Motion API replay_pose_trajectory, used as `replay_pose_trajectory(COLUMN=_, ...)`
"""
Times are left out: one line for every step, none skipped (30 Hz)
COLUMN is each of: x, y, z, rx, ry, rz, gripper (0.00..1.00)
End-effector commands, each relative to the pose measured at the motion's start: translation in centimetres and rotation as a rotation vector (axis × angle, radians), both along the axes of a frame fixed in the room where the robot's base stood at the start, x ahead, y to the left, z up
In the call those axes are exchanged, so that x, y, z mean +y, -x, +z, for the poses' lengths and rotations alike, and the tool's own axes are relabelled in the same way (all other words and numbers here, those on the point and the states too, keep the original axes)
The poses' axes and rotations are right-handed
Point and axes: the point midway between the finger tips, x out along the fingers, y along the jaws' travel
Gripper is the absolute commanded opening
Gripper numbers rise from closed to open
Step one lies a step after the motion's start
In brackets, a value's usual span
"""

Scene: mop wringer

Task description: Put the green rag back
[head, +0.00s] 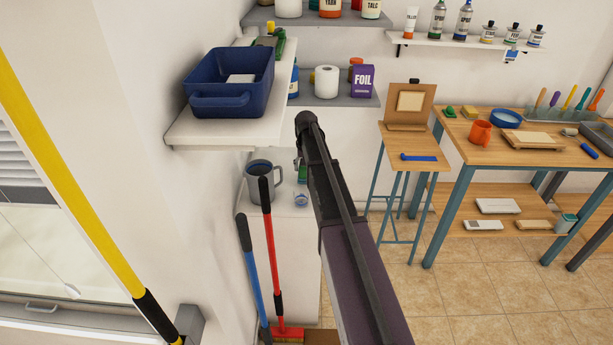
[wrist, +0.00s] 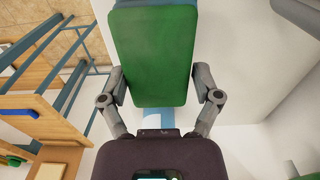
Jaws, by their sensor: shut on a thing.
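The green rag (wrist: 153,55) looks like a flat green block with rounded corners in the wrist view. My gripper (wrist: 160,82) is shut on it, one finger at each side edge. In the head view my arm hides most of the gripper; a small green patch (head: 303,172), probably the rag, shows at the left of the arm. It appears to be above or near the white cabinet top (head: 285,207). I cannot tell whether the rag touches anything.
A blue bin (head: 230,85) sits on the wall shelf above. A red broom (head: 270,250) and a blue-handled tool (head: 252,275) lean in front. Open floor (head: 450,310) lies right.

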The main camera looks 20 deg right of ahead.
Motion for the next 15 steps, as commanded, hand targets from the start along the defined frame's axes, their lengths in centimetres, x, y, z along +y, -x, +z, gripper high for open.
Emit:
replay_pose_trajectory(x=0.0, y=0.0, z=-0.7, rx=0.000, ry=0.000, rz=0.000, gripper=0.28)
replay_pose_trajectory(x=0.0, y=0.0, z=-1.0, rx=0.000, ry=0.000, rz=0.000, gripper=0.28)
replay_pose_trajectory(x=0.0, y=0.0, z=-1.3, rx=0.000, ry=0.000, rz=0.000, gripper=0.28)
replay_pose_trajectory(x=0.0, y=0.0, z=-1.6, rx=0.000, ry=0.000, rz=0.000, gripper=0.28)
replay_pose_trajectory(x=0.0, y=0.0, z=-1.8, rx=0.000, ry=0.000, rz=0.000, gripper=0.28)
replay_pose_trajectory(x=0.0, y=0.0, z=-2.2, rx=0.000, ry=0.000, rz=0.000, gripper=0.28)
replay_pose_trajectory(x=0.0, y=0.0, z=-2.4, rx=0.000, ry=0.000, rz=0.000, gripper=0.28)
replay_pose_trajectory(x=0.0, y=0.0, z=-2.6, rx=0.000, ry=0.000, rz=0.000, gripper=0.28)
replay_pose_trajectory(x=0.0, y=0.0, z=-2.8, rx=0.000, ry=0.000, rz=0.000, gripper=0.28)
replay_pose_trajectory(x=0.0, y=0.0, z=-3.0, rx=0.000, ry=0.000, rz=0.000, gripper=0.28)
replay_pose_trajectory(x=0.0, y=0.0, z=-3.1, rx=0.000, ry=0.000, rz=0.000, gripper=0.28)
replay_pose_trajectory(x=0.0, y=0.0, z=-3.2, rx=0.000, ry=0.000, rz=0.000, gripper=0.28)
replay_pose_trajectory(x=0.0, y=0.0, z=-3.2, rx=0.000, ry=0.000, rz=0.000, gripper=0.28)
replay_pose_trajectory(x=0.0, y=0.0, z=-3.3, rx=0.000, ry=0.000, rz=0.000, gripper=0.28)
replay_pose_trajectory(x=0.0, y=0.0, z=-3.3, rx=0.000, ry=0.000, rz=0.000, gripper=0.28)
